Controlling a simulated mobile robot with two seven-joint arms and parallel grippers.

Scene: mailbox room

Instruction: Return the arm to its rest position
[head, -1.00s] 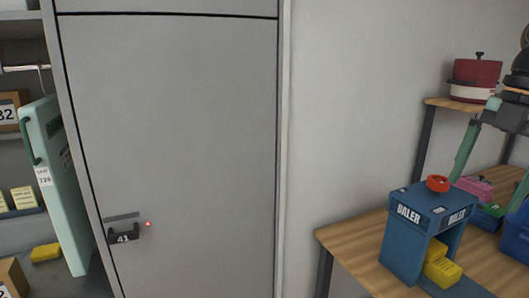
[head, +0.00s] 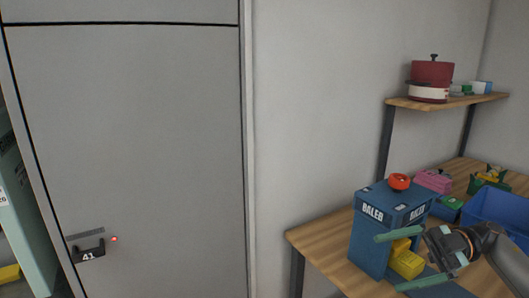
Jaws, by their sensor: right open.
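My right gripper (head: 408,260) is at the lower right of the head view. Its two green fingers are spread apart and point left, with nothing seen between them but the background. It shows in front of the blue baler box (head: 370,240), which stands on the wooden table (head: 318,243) and has a red knob (head: 399,181) on top. Yellow blocks (head: 407,264) sit in the baler's opening, partly hidden behind the fingers. Whether the gripper touches the baler I cannot tell. My left gripper is not in view.
A grey locker door (head: 130,150) marked 41, with a red light, is shut on the left. A shelf (head: 480,99) holds a red pot (head: 432,75). A blue bin (head: 495,208), a pink item (head: 433,181) and a green item (head: 447,207) are on the table. Bare wall lies between.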

